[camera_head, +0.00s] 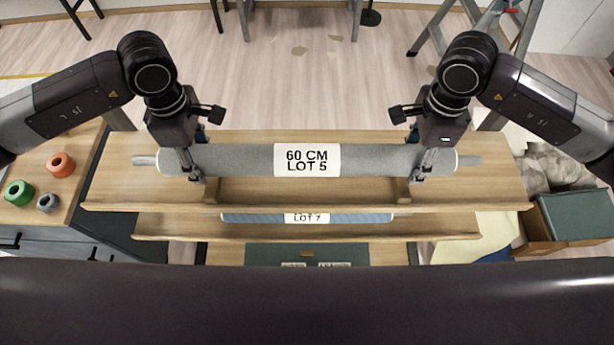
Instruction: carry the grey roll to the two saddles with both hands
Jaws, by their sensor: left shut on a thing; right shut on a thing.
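The grey roll (240,159) with a white label reading "60 CM LOT 5" lies level across the view, above or on the upper wooden shelf (110,185). Its thin core ends stick out on both sides. My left gripper (192,166) is shut on the grey roll near its left end. My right gripper (424,164) is shut on it near its right end. Two wooden blocks (211,191) and (403,191) show just below the roll; I cannot tell whether they are the saddles or whether the roll touches them.
A blue roll labelled "LOT 7" (350,217) lies on a lower shelf (440,229). Orange (61,165), green (18,193) and grey (48,203) rings sit on a left counter (25,213). A crate (545,230) stands at right, a stepladder (435,30) behind.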

